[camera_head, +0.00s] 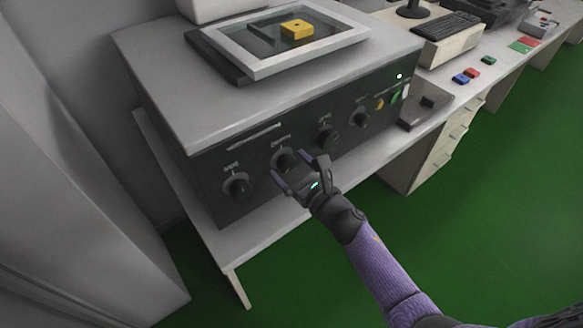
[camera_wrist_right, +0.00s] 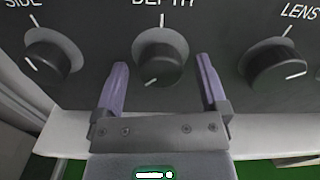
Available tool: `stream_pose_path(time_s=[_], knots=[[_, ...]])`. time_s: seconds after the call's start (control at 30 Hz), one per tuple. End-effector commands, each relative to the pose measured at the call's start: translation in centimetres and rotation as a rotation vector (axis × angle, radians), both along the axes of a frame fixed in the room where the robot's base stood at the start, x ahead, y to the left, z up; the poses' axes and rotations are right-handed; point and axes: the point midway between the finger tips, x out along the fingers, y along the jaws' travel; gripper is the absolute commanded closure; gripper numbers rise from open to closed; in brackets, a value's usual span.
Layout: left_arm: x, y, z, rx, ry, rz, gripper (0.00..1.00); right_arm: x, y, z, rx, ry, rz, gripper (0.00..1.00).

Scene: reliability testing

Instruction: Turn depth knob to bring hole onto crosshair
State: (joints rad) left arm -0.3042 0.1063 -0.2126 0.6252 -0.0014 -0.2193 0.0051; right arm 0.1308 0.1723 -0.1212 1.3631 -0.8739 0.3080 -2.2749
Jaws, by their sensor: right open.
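The DEPTH knob (camera_wrist_right: 158,62) is a black round dial on a dark panel, below its white label in the right wrist view. Its white pointer line points down and slightly left. In the head view the knob (camera_head: 283,157) is second from the left. My right gripper (camera_head: 299,170) is open in front of it. In the wrist view the two purple fingers (camera_wrist_right: 161,75) are on either side of the knob's lower part, with gaps and nothing held. My left gripper is out of view. I cannot make out a hole or a crosshair.
The SIDE knob (camera_wrist_right: 52,57) is left of DEPTH and the LENS knob (camera_wrist_right: 277,65) is right of it. A light ledge (camera_head: 237,238) runs below the panel.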

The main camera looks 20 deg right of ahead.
Motion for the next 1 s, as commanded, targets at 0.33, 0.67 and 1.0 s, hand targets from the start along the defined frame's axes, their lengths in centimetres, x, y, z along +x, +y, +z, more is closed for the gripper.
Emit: stream_pose_path(time_s=[0.33,0.67,1.0], knots=[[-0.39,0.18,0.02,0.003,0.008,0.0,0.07,0.07,0.03,-0.02,0.002,0.002,0.0,0.3],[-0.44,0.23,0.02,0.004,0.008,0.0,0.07,0.05,0.03,-0.03,0.002,0.002,0.0,1.0],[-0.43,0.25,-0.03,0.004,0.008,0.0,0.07,0.05,0.02,-0.05,0.058,0.022,0.0,1.0]])
